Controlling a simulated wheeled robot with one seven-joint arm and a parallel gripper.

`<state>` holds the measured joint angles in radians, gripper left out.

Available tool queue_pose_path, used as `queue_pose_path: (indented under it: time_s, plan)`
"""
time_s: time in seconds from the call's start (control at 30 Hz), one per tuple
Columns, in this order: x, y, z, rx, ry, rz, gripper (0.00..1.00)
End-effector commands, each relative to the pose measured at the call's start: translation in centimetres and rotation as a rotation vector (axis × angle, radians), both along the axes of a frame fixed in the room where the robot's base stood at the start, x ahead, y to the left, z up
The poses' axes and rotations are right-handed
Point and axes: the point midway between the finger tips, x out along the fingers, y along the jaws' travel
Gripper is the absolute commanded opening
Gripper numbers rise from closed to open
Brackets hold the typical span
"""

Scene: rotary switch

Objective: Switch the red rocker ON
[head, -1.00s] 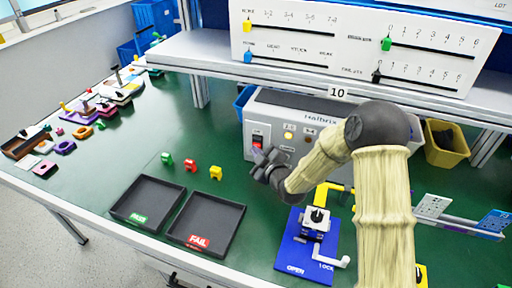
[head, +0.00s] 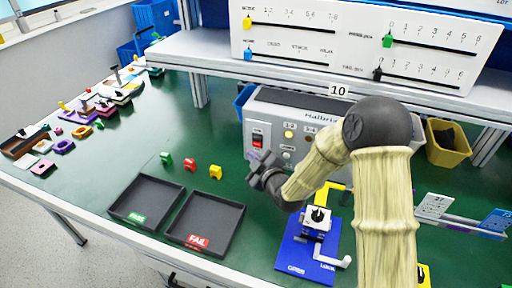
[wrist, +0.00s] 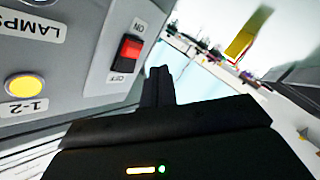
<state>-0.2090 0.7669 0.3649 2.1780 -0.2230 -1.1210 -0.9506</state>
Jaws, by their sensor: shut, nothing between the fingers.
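The red rocker (head: 257,141) sits in a white plate on the left of the grey panel's front. It also shows in the wrist view (wrist: 129,52), between the ON and OFF labels, with a bright red face and a darker edge. I cannot tell for certain which side is pressed in. My gripper (head: 256,158) is shut and empty, just below and in front of the rocker in the head view. In the wrist view its closed fingertips (wrist: 161,72) are to the right of the switch plate, apart from the rocker.
A yellow lamp (wrist: 25,86) labelled 1-2 is on the panel. A shelf (head: 300,75) overhangs the panel. A blue fixture (head: 306,256), two dark trays (head: 205,222) and small coloured blocks (head: 190,165) are on the green bench.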

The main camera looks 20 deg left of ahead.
Motion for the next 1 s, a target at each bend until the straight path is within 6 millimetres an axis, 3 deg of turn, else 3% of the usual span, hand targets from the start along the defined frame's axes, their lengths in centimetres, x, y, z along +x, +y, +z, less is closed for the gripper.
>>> queue_pose_path:
  time_s: [0.4, 0.87, 1.0]
  plan:
    - [-3.1, 0.2, 0.4, 0.001, -0.001, 0.0, 0.0]
    - [-3.2, 0.2, 0.5, 0.0, -0.001, -0.001, 0.0]
    - [-3.2, 0.2, 1.9, 0.0, -0.001, -0.001, 0.0]
